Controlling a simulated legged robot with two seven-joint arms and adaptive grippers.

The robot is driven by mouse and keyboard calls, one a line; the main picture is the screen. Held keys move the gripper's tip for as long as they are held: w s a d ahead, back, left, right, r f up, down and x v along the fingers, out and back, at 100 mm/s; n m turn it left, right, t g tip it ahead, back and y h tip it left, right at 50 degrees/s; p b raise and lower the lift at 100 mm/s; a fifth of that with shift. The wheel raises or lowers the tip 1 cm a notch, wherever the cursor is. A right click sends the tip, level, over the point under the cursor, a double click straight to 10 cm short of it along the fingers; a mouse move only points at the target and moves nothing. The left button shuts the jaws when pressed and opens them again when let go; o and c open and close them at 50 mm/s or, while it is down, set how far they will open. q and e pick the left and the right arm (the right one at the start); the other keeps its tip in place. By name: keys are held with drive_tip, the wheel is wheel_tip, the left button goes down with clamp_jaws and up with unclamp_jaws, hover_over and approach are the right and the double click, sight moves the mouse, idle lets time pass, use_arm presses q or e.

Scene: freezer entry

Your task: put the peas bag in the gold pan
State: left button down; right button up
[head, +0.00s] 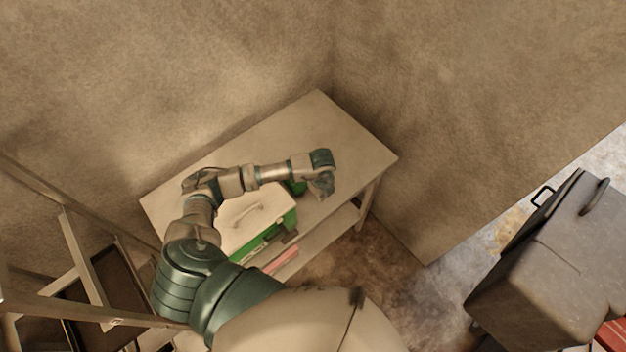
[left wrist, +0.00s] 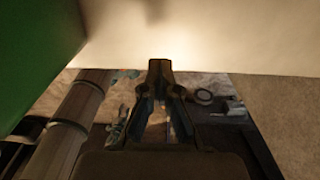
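My left gripper (head: 322,188) hangs beyond the front edge of the table, near the right end of a green box with a white lid. In the left wrist view its fingers (left wrist: 159,70) come together at the tips, with nothing visible held between them. A small green item (head: 298,187) shows partly behind my left forearm on the table; I cannot tell whether it is the peas bag. A green surface (left wrist: 35,50) fills the upper left of the left wrist view, close to the camera. I cannot make out a gold pan. My right gripper is out of view.
The table (head: 340,140) stands in a wall corner, its right and back parts bare. The green box (head: 285,222) sits at its front. A red item (head: 282,260) lies on the lower shelf. A metal rack (head: 85,260) stands left, a large grey case (head: 560,270) right.

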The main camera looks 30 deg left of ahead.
use_arm(q)
drive_tip(key=d, duration=0.1)
drive_tip(key=s+d, duration=0.2)
drive_tip(key=d, duration=0.1)
drive_tip(key=shift+s+r, duration=0.2)
drive_tip(key=shift+r, duration=0.05)
drive_tip(key=c, duration=1.3)
unclamp_jaws()
drive_tip(key=shift+a, duration=0.15)
drive_tip(key=shift+c, duration=0.2)
drive_tip(key=o, duration=1)
drive_tip(key=shift+c, duration=0.2)
